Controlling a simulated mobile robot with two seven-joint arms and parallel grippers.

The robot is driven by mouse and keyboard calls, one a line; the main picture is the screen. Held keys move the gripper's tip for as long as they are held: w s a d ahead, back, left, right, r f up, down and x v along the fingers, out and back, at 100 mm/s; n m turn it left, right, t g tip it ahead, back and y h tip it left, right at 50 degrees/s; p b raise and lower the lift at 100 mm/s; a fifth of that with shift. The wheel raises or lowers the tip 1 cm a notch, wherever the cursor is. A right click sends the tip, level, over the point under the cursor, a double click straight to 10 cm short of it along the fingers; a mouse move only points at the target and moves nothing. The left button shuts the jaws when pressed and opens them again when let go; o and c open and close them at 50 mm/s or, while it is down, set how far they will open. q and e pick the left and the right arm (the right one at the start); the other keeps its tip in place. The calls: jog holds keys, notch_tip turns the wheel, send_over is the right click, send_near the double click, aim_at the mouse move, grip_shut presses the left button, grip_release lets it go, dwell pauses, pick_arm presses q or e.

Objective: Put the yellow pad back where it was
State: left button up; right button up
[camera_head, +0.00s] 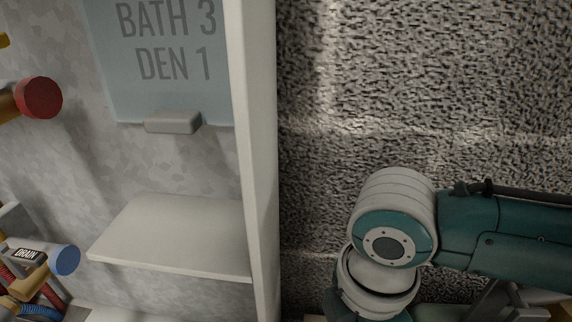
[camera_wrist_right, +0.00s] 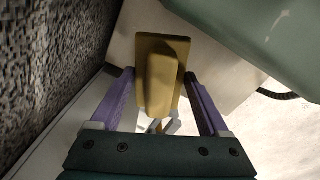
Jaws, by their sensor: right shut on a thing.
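The yellow pad (camera_wrist_right: 176,55) is a flat mustard-yellow plate with a raised, rounded block on its near face. It shows only in the right wrist view. My right gripper (camera_wrist_right: 159,74) has its purple fingers on either side of the pad and is shut on it. I cannot tell whether the pad touches the pale surface behind it. In the head view my right arm comes in from the right, and its gripper is out of frame. My left gripper is in neither view.
A white shelf (camera_head: 175,235) joins an upright white panel (camera_head: 258,150). A blue-grey sign (camera_head: 165,60) hangs above. A rough grey wall (camera_head: 420,80) fills the right.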

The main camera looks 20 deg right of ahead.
jog(key=shift+f+b, duration=1.65)
jog(key=shift+f, duration=1.85)
jog(key=shift+f, duration=0.2)
jog(key=o, duration=1.2)
jog(key=shift+c, duration=0.2)
